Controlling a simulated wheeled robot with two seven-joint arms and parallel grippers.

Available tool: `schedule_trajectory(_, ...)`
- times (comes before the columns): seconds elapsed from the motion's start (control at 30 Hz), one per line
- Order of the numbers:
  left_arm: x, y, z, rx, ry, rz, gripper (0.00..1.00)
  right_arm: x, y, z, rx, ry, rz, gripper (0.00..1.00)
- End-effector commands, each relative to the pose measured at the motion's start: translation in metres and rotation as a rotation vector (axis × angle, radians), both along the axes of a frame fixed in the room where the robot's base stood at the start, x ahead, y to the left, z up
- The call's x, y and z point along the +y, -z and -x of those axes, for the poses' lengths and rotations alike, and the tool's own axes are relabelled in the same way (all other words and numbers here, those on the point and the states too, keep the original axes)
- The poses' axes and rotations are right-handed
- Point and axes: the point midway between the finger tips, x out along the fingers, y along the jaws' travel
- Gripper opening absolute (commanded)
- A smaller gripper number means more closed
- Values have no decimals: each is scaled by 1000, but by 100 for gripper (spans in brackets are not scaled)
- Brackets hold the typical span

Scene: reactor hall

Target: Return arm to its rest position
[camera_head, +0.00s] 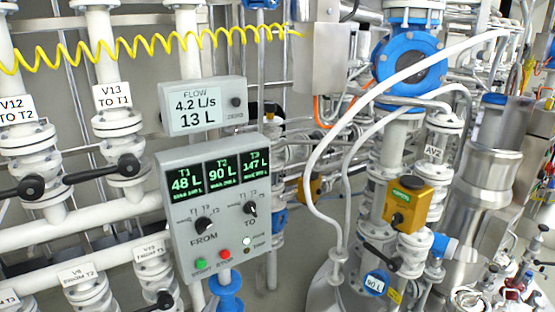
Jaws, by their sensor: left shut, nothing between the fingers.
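I cannot make out my left gripper or my right gripper anywhere in the head view, and no part of either arm shows clearly. The grey control panel (182,235) stands upright in the middle left, on a blue post (228,292). Its screens read T1 48 L, T2 90 L and, less clearly, T3 147 L. Below them are the FROM knob (204,226), the TO knob (250,209), a green button (201,264) and a red button (224,254). The flow display (202,106) above reads 4.2 L/s and 13 L.
Valves labelled V12 and V13, with black levers (92,174) (28,188), and more valves below fill the left. A yellow coiled hose (140,42) crosses the top left. White hoses (322,160), a blue flanged fitting (408,55) and the yellow AV2 actuator (422,207) crowd the right.

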Motion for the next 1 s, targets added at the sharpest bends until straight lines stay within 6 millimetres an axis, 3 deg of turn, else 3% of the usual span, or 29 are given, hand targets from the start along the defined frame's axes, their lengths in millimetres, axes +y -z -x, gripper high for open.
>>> schedule_trajectory(0.27, 13, 157, 35, 292, -48, 50, 0, 0, 7, 0, 0, 0, 0, 58)
schedule_trajectory(0.47, 23, 272, 89, 520, -95, 89, 0, 0, 12, 0, 0, 0, 0, 58)
schedule_trajectory(0.7, 34, 392, 182, 786, -160, 127, 0, 0, 17, 0, 0, 0, 0, 58)
schedule_trajectory(0.87, 41, 459, 258, 959, -210, 147, 0, 0, 21, 0, 0, 0, 0, 58)
schedule_trajectory(1.0, 47, 509, 332, 1112, -259, 162, 0, 0, 24, 0, 0, 0, 0, 58)
